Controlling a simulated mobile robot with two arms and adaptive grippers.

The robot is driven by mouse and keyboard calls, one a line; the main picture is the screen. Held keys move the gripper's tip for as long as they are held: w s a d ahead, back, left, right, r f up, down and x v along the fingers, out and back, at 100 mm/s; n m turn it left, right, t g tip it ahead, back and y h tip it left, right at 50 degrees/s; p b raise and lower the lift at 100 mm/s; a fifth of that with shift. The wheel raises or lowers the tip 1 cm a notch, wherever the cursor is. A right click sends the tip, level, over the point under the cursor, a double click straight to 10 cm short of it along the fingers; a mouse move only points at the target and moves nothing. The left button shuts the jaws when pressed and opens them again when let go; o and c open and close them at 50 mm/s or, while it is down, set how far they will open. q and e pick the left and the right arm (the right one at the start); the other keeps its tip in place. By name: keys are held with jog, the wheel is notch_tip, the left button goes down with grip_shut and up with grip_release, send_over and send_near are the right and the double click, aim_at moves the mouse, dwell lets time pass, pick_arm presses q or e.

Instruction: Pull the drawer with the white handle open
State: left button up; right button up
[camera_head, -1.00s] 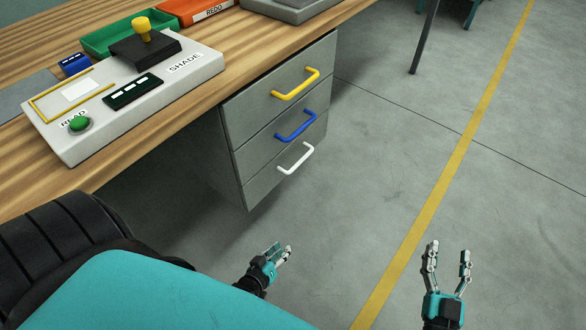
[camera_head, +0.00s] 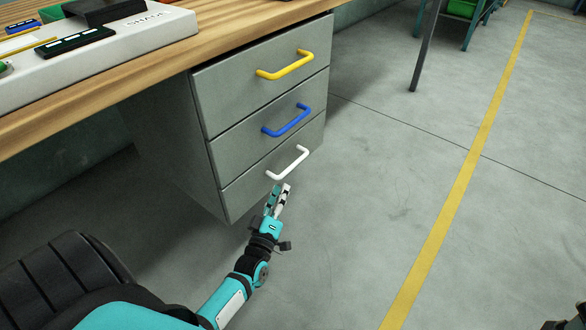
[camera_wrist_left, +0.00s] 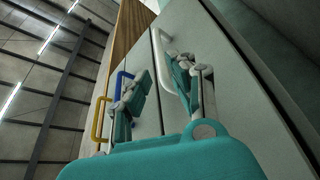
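The drawer with the white handle is the bottom one (camera_head: 262,182) of a grey drawer unit under the table, and it is shut. Its white handle (camera_head: 290,163) is a bent bar on the front. My left gripper (camera_head: 280,188) is just below the handle, pointing up at it. In the left wrist view the left gripper's fingers (camera_wrist_left: 160,78) are apart, and the white handle (camera_wrist_left: 163,43) shows close by the right-hand finger, which partly hides it. I cannot tell whether they touch. My right gripper's fingers are not visible.
Above are shut drawers with a blue handle (camera_head: 288,121) and a yellow handle (camera_head: 286,66). A control box (camera_head: 110,50) stands on the wooden tabletop (camera_head: 60,115). The floor (camera_head: 400,170) right of the drawers is clear, with a yellow line (camera_head: 450,190).

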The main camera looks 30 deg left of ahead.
aim_at(293, 165)
pick_arm(q)
jog(key=b+x, duration=0.2)
jog(key=x, duration=0.8)
jog(key=shift+w, duration=0.1)
grip_shut()
